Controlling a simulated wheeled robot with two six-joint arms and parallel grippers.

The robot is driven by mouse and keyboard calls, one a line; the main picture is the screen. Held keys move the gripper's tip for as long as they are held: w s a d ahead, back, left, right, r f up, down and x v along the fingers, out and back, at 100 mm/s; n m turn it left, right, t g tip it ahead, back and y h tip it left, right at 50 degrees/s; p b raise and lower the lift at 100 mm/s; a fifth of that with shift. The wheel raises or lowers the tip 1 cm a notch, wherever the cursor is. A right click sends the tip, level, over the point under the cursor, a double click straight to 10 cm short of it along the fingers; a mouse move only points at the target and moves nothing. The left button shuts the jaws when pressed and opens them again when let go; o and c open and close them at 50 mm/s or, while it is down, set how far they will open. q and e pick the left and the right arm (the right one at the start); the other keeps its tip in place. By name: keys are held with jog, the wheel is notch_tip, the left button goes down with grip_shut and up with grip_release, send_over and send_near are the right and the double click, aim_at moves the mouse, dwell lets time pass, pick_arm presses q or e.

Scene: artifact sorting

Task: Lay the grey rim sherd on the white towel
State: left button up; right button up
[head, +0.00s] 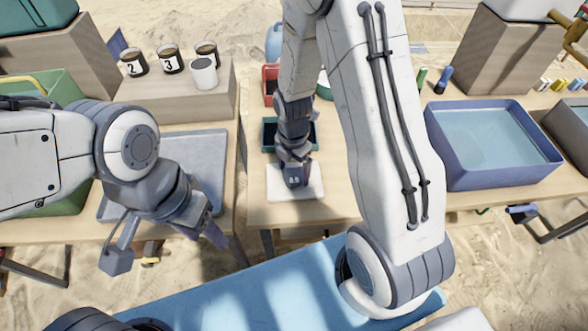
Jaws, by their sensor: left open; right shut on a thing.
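The white towel (314,189) lies flat on the wooden table in the middle of the head view. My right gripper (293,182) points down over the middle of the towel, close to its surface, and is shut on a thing. The gripper hides nearly all of that thing, so the grey rim sherd's shape cannot be made out. I cannot tell whether it touches the towel. My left gripper (165,250) is open and empty, in front of the left table's edge.
A dark teal tray (268,137) stands just behind the towel, with a red bin (268,74) beyond. A blue-purple basin (489,174) stands right. Numbered cups (171,60) and a white mug (203,75) stand on a raised block at left.

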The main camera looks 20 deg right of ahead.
aim_at(293, 174)
jog(key=shift+f, duration=0.2)
jog(key=o, duration=1)
jog(key=shift+r, duration=0.25)
notch_tip(293, 174, up, 10)
jog(key=r+p, duration=0.1)
jog(key=p, duration=0.1)
jog(key=s+a+r+m, duration=0.3)
jog(key=s+a+m, duration=0.1)
jog(key=s+m, duration=0.1)
jog(key=s+a+r+m, duration=0.3)
jog(key=s+a+m, duration=0.1)
jog(key=s+m, duration=0.2)
jog(key=s+a+r+m+y, duration=0.1)
jog(key=s+a+r+m, duration=0.2)
jog(key=s, duration=0.5)
jog(key=shift+a+r+m, duration=0.25)
jog(key=shift+a+m, duration=0.4)
jog(key=shift+m, duration=0.55)
